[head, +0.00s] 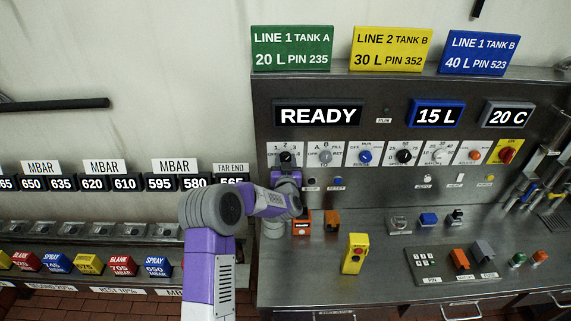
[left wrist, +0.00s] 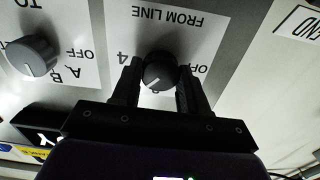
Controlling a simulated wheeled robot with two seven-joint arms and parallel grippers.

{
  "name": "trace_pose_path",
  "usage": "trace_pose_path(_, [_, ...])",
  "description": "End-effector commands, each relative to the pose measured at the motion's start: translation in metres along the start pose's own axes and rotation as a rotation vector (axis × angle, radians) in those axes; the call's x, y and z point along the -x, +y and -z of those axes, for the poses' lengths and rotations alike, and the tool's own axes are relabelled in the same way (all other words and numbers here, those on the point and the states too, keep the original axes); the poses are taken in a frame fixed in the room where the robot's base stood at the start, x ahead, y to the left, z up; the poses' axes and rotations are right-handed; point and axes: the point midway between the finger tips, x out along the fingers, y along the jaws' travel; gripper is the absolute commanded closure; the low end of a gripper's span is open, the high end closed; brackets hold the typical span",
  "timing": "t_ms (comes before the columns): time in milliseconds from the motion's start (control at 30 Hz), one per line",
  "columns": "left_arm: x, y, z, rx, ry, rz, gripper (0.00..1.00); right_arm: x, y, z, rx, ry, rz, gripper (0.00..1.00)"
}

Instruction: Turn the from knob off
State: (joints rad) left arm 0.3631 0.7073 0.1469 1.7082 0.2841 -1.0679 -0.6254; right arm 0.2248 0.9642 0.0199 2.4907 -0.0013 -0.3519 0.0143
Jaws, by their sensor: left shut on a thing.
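The from knob (head: 286,157) is the black knob on the leftmost white plate of the panel row. In the left wrist view the dark round knob (left wrist: 160,70) sits under upside-down "FROM LINE" lettering, with "4" at its left and a partly covered "OFF" at its right. Its white mark points down and slightly left in that picture. My left gripper (head: 286,167) reaches the panel from below. In the left wrist view my left gripper (left wrist: 160,80) has one finger on each side of the knob and is shut on it. My right gripper is not in view.
A grey "TO" knob (left wrist: 33,55) is beside it in the left wrist view. More knobs, such as a blue one (head: 365,157), continue along the panel. A "READY" display (head: 317,115) is above. An orange block (head: 332,219) and a yellow box (head: 355,253) stand on the bench.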

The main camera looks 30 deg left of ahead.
Motion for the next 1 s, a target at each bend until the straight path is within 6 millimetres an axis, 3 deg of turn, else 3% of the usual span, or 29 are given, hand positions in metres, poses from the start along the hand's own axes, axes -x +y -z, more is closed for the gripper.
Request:
trace_pose_path(500, [0.000,-0.001,-0.006,0.436,0.004,0.000,0.87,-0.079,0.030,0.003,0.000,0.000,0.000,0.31])
trace_pose_path(1000, [0.000,-0.001,-0.006,0.911,0.002,-0.001,0.87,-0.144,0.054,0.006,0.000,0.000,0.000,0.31])
